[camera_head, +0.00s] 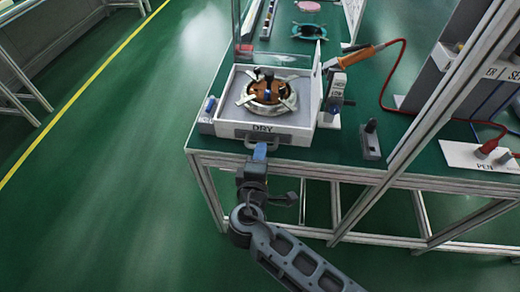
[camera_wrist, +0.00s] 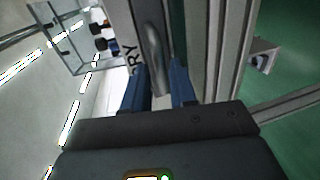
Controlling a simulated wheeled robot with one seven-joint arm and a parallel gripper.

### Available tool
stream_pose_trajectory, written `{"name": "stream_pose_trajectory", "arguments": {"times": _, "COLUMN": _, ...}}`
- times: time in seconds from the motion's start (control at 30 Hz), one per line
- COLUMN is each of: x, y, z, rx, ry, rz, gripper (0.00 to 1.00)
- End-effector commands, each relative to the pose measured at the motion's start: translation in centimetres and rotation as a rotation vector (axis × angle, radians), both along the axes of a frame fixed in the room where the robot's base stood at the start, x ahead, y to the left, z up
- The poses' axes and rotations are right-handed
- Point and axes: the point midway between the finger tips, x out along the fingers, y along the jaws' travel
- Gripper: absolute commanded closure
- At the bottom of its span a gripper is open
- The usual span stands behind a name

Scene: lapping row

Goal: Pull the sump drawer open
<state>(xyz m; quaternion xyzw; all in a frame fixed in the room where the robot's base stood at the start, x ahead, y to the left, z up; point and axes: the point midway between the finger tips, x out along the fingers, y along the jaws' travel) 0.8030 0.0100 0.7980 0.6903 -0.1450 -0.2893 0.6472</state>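A white box labelled DRY (camera_head: 222,123) sits at the table's near left corner. Its front carries a grey bar handle (camera_head: 249,143), partly hidden by my gripper. I cannot tell whether this front is the sump drawer itself. My gripper (camera_head: 260,148) is right at the handle. In the wrist view, the two blue fingers (camera_wrist: 158,80) stand apart, one on each side of the handle (camera_wrist: 152,45). A gap shows beside the handle, so the gripper looks open and not clamped on it.
Inside the box is a round lapping plate (camera_head: 268,95) with white arms. To its right stand a small labelled device (camera_head: 336,92), an orange-handled tool (camera_head: 360,55) on a red cable, and a dark switch block (camera_head: 370,140). The floor left of the table is clear.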

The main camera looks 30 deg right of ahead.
Motion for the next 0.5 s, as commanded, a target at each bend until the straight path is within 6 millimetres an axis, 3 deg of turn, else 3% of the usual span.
{"name": "stream_pose_trajectory", "arguments": {"times": 0.2, "x": 1.36, "y": -1.01, "z": -0.36, "rx": 0.002, "ry": 0.0, "rz": 0.0, "gripper": 0.74}}
{"name": "stream_pose_trajectory", "arguments": {"times": 0.5, "x": 1.45, "y": -1.12, "z": -0.44, "rx": 0.001, "ry": 0.0, "rz": 0.0, "gripper": 0.76}}
